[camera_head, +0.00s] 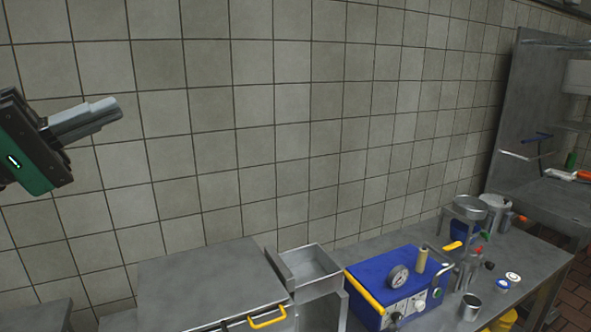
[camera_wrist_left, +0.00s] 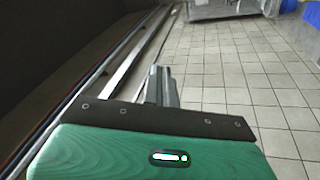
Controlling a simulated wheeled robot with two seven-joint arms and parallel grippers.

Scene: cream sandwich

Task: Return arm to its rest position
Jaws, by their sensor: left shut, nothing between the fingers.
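My left gripper (camera_head: 112,108) is raised at the left of the head view, in front of the tiled wall. Its grey fingers are together and point to the right, with nothing between them. In the left wrist view the closed fingers (camera_wrist_left: 163,74) stick out past the green wrist housing. Nothing touches the gripper. My right gripper shows in neither view.
Below is a steel counter (camera_head: 440,310) with a blue machine (camera_head: 385,273) bearing a gauge and yellow handle. A steel box with a yellow handle (camera_head: 267,318) and an open tray (camera_head: 312,270) stand left of it. The air around the left gripper looks clear.

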